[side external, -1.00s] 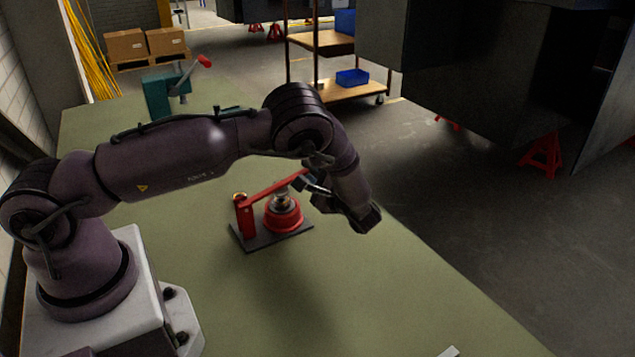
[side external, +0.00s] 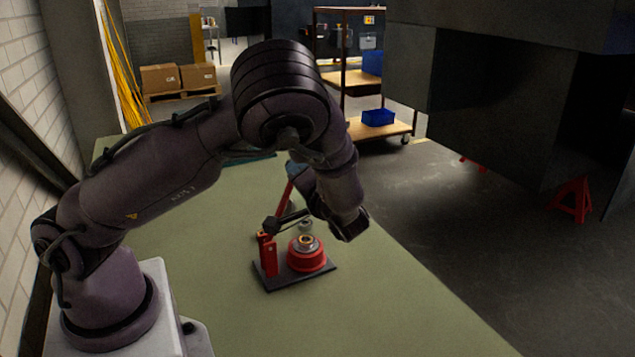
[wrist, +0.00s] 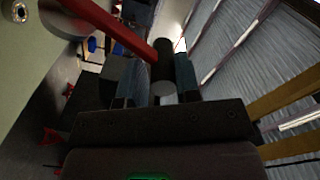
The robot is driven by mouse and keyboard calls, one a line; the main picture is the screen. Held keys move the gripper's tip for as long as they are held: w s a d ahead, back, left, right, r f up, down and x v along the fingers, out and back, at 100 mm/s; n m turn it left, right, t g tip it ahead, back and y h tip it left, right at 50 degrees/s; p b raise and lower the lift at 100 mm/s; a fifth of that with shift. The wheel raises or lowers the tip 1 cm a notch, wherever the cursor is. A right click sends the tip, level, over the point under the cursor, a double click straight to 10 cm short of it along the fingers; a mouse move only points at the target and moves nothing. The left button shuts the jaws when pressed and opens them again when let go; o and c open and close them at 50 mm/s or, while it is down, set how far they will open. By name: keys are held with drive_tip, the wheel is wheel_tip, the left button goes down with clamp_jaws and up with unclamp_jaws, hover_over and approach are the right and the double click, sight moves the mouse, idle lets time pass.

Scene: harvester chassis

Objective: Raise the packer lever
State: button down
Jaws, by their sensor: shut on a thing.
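The packer stands on a dark plate (side external: 290,280) on the green bench, with a red upright post (side external: 269,256) and a red round cup with a brass-coloured ring (side external: 307,258). The red packer lever (side external: 284,203) slopes steeply up from the post. A dark link with a small disc hangs above the cup, apart from it. My gripper (side external: 297,174) is at the lever's upper end, partly hidden by my wrist. In the wrist view, the lever (wrist: 115,27) ends in a dark cylindrical handle (wrist: 163,62). My gripper (wrist: 157,82) is shut on that handle.
The green bench (side external: 215,240) is clear around the packer's front. A wheeled shelf cart (side external: 365,130) with blue bins stands beyond the bench. A large dark chassis (side external: 490,100) and a red stand (side external: 571,199) are to the right. Cardboard boxes (side external: 178,77) sit at the back.

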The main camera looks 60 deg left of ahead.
drive_tip(key=shift+n, duration=0.5)
drive_tip(key=shift+s+r, duration=0.3)
drive_tip(key=shift+s, duration=0.7)
drive_tip(key=shift+s+r, duration=0.3)
drive_tip(key=shift+s, duration=0.65)
drive_tip(key=c, duration=1)
unclamp_jaws()
drive_tip(key=shift+o, duration=0.2)
drive_tip(key=d, duration=1.3)
